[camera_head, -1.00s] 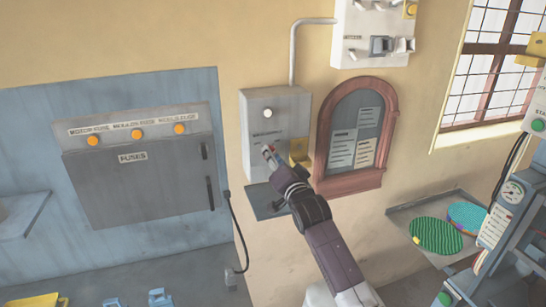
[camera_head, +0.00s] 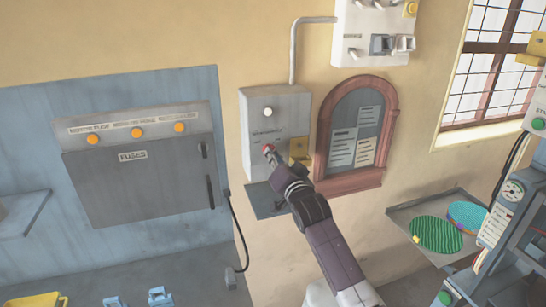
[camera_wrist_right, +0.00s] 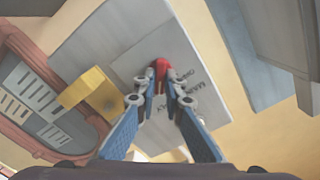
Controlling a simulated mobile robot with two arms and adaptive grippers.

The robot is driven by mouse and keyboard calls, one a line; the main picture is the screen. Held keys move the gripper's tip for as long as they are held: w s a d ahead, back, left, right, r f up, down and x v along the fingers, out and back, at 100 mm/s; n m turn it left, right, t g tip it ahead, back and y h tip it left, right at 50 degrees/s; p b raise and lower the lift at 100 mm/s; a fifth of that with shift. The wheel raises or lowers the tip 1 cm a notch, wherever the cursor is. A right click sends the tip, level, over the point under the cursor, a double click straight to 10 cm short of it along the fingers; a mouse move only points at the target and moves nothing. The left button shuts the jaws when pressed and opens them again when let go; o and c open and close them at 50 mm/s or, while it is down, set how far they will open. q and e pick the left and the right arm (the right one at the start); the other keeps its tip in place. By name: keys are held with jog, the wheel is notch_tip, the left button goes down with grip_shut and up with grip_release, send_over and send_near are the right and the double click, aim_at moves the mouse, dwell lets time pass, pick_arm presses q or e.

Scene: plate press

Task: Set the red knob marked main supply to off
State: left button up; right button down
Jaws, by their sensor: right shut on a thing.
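The red knob (camera_wrist_right: 160,68) sits on the front of a grey wall box (camera_head: 290,105), below a white round lamp (camera_head: 268,112) and a small label too blurred to read. My right gripper (camera_wrist_right: 161,88) is shut on the red knob in the right wrist view, one finger on each side of it. In the head view the right gripper (camera_head: 270,152) reaches the box from below right and hides most of the knob. Lettering beside the knob on the box face is partly covered by the fingers. My left gripper is not in view.
A yellow block (camera_head: 299,148) juts from the box just right of my gripper, also close in the right wrist view (camera_wrist_right: 95,92). A red-framed arched board (camera_head: 323,165) hangs to the right. A grey fuse cabinet (camera_head: 140,185) stands left. A small shelf (camera_head: 262,205) is below the box.

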jog(key=shift+a+f+n, duration=0.1)
jog(key=shift+n, duration=8.1)
jog(key=c, duration=2)
grip_release()
jog(key=shift+s, duration=0.1)
jog(key=v, duration=1.2)
